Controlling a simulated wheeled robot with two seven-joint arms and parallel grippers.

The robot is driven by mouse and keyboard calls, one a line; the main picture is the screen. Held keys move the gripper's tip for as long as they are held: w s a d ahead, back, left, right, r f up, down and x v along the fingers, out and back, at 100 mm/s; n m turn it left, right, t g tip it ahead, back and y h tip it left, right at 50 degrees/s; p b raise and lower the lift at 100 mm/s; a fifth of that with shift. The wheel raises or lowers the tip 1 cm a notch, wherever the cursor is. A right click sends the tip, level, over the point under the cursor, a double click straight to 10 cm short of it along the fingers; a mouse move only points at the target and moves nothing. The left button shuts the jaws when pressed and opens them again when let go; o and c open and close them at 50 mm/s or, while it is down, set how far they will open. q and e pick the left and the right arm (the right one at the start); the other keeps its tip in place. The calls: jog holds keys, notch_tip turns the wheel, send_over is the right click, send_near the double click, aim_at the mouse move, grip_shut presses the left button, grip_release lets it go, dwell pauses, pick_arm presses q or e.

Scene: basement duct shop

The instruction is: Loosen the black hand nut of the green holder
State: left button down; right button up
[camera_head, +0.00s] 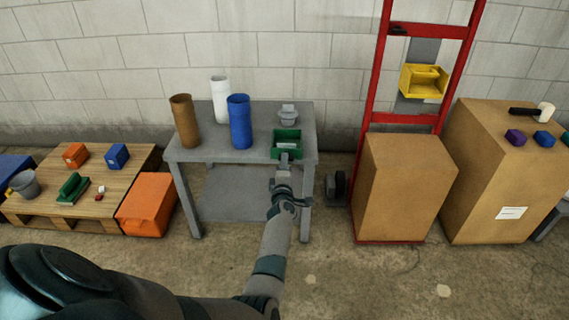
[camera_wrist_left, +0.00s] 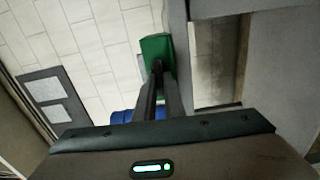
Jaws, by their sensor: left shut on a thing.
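The green holder (camera_head: 287,138) stands at the front right edge of the grey table, and its green body also shows at the fingertips in the left wrist view (camera_wrist_left: 156,47). My left gripper (camera_head: 284,158) reaches up to the holder's front face from below. Its two long fingers (camera_wrist_left: 158,67) are shut at the holder, on the black hand nut as far as I can tell. The nut itself is hidden behind the fingertips in both views. My right gripper is not in view.
The grey table (camera_head: 215,155) also bears a brown cylinder (camera_head: 185,122), a white one (camera_head: 220,100), a blue one (camera_head: 240,122) and a grey fitting (camera_head: 288,114). A red hand truck (camera_head: 374,85) with a cardboard box (camera_head: 405,190) stands close on the right.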

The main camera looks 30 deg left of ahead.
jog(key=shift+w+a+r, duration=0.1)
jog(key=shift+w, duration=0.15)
pick_arm(q)
jog(key=shift+n, duration=0.3)
jog(key=c, duration=1.8)
grip_release()
jog(key=shift+c, duration=0.2)
jog(key=shift+s, duration=0.1)
